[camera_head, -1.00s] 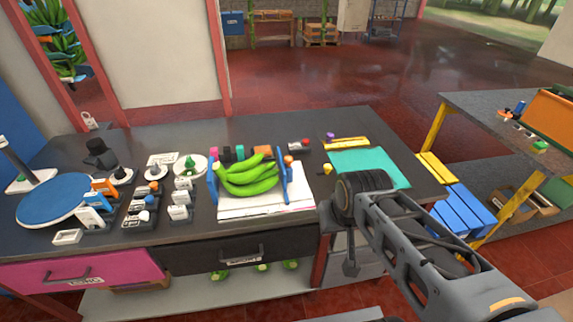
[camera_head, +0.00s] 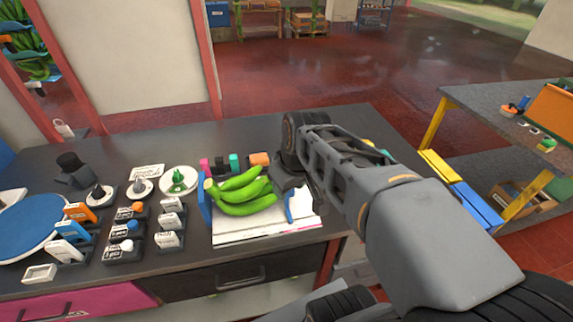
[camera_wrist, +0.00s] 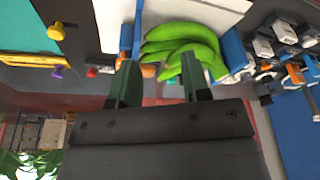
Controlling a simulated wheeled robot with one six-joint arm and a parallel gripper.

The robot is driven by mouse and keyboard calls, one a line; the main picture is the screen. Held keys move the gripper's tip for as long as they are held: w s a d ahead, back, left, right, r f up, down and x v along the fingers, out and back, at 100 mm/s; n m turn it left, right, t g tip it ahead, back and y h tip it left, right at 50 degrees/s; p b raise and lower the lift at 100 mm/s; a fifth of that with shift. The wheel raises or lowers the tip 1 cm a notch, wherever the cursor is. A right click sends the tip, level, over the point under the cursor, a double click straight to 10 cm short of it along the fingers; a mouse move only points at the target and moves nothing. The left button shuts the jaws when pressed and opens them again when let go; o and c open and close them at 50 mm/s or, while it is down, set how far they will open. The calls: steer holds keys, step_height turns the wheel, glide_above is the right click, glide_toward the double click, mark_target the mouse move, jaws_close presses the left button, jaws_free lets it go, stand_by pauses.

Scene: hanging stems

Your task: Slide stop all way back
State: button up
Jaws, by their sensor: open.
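Green bananas (camera_head: 240,192) lie on a white board (camera_head: 262,232) between two upright blue plates. The left blue plate (camera_head: 204,202) stands beside them. The right blue plate (camera_head: 289,210) is mostly hidden behind my gripper (camera_head: 296,185) in the head view. In the wrist view, the right plate (camera_wrist: 137,28) stands on the picture-left of the bananas (camera_wrist: 182,45). My gripper (camera_wrist: 160,78) is open, its two dark green fingers apart. Something orange (camera_wrist: 148,71) shows between the fingers; I cannot tell if it is attached to the plate. Which part is the stop is not clear.
Several small switch-like modules (camera_head: 125,245) and round dials stand left of the board. A row of small coloured blocks (camera_head: 235,162) sits behind the bananas. A teal mat (camera_wrist: 25,25), a yellow knob (camera_wrist: 56,31) and a purple knob (camera_wrist: 58,71) lie on the mat side.

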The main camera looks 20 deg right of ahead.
steer(key=w+d+r+n+y+b, duration=0.2)
steer(key=w+d+r+n+y, duration=0.15)
steer(key=w+d+n, duration=0.65)
steer(key=shift+m, duration=0.8)
steer(key=x, duration=0.8)
steer(key=s+x, duration=0.1)
steer(key=x, duration=0.3)
steer(key=shift+d+f, duration=0.4)
steer(key=shift+f, duration=0.05)
steer(key=shift+g+h, duration=0.25)
steer(key=shift+g, duration=0.05)
jaws_close()
